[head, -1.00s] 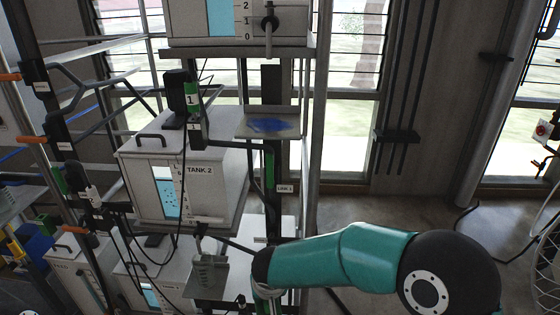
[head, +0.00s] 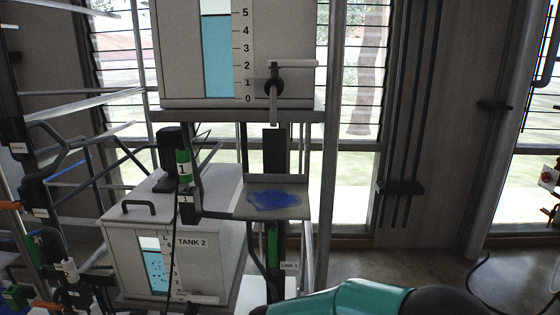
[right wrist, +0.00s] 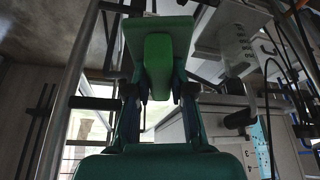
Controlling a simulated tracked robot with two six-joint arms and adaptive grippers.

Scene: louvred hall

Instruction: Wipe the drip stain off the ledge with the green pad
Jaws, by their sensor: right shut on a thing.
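The ledge (head: 298,208) is a small grey shelf in the middle of the head view, below the upper tank. A blue drip stain (head: 272,199) lies on its top. The green pad (right wrist: 158,65) shows in the right wrist view, a green block on a wider green plate. My right gripper (right wrist: 157,90) is shut on it, with one finger on each side. In the head view only part of my right arm shows at the bottom right; its gripper and the pad are out of frame there. I cannot make out the ledge in the right wrist view. My left gripper is in neither current view.
The upper tank (head: 285,85), with a tap (head: 273,85), stands above and behind the ledge. Tank 2 (head: 130,235) stands lower left. A black post with a green sleeve (head: 183,165) rises just left of the ledge. A metal upright (head: 331,150) stands to its right.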

